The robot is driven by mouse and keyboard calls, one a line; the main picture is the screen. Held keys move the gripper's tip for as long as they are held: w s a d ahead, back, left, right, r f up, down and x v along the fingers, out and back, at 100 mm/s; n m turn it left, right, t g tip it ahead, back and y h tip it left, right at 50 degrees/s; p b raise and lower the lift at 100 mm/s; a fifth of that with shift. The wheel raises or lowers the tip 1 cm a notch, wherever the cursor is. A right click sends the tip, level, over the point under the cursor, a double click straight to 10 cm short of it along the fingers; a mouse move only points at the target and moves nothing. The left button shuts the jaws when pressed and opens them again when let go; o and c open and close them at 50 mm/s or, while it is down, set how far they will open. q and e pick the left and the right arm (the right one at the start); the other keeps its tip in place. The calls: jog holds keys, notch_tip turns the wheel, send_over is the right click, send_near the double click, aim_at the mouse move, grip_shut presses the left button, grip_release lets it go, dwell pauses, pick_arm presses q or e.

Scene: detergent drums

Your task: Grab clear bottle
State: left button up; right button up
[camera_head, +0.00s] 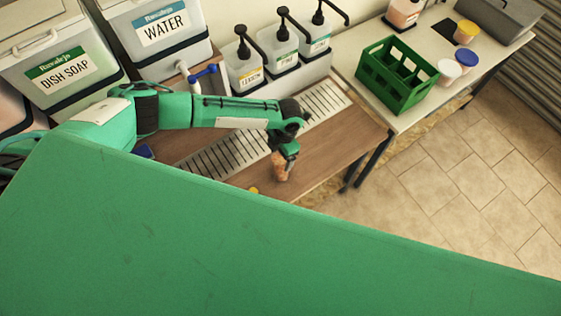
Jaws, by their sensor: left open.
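My left gripper (287,158) reaches in from the left over the wooden table and points down. It is open. A small orange-brown object (280,169) shows right at its fingertips. It could be a bottle, but it is too small to tell, and I cannot tell whether the fingers touch it. I cannot make out a clearly transparent loose bottle on the table. My right gripper is not in view.
Pump bottles labelled LEMON (243,68), PINE (280,48) and another (314,38) stand behind the slotted metal grate (325,98). DISH SOAP (60,68) and WATER (160,28) drums stand behind left. A green crate (397,76) sits on the right table. The table's near part is hidden.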

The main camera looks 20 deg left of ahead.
pick_arm(q)
jog(key=shift+s+f, duration=0.1)
jog(key=shift+f, duration=0.05)
jog(key=c, duration=1.8)
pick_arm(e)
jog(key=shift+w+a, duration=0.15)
